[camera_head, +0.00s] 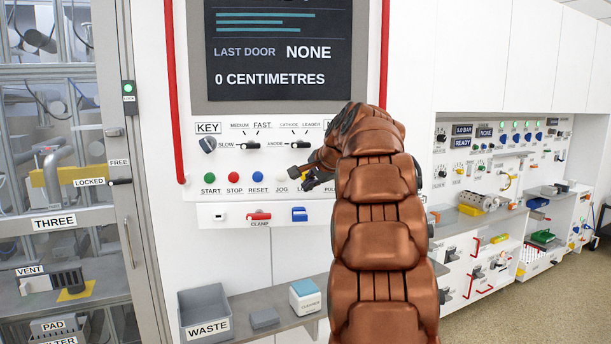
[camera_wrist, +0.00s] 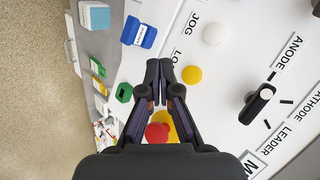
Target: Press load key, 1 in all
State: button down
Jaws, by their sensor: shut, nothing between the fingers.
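The load key is a yellow round button (camera_wrist: 192,75) on the white panel, beside a label of which only "LO" shows, in the wrist view. My gripper (camera_wrist: 160,65) is shut and empty, its fingertips just left of the yellow button there and partly over the label. No contact with the button is visible, and I cannot tell how far the tips are from the panel. In the head view my gripper (camera_head: 308,186) is at the button row, right of the white JOG button (camera_head: 281,177), and mostly hides the load key.
The white JOG button (camera_wrist: 213,33) and a black ANODE/CATHODE selector (camera_wrist: 257,103) flank the load key. A red button (camera_wrist: 157,132) shows between the fingers. Green START (camera_head: 209,178), red STOP (camera_head: 233,177) and blue RESET (camera_head: 257,176) buttons are farther left. A waste bin (camera_head: 183,325) stands below.

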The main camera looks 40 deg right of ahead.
aim_at(305, 176)
jog(key=w+d+p, duration=0.3)
jog(key=w, duration=0.1)
jog(key=shift+w+d+p, duration=0.35)
jog(key=shift+d+p, duration=0.05)
dwell(0.8)
jog(key=shift+w, duration=0.1)
dwell(0.5)
jog(key=shift+w+d+p, duration=0.2)
jog(key=shift+d+p, duration=0.05)
jog(key=shift+p, duration=0.35)
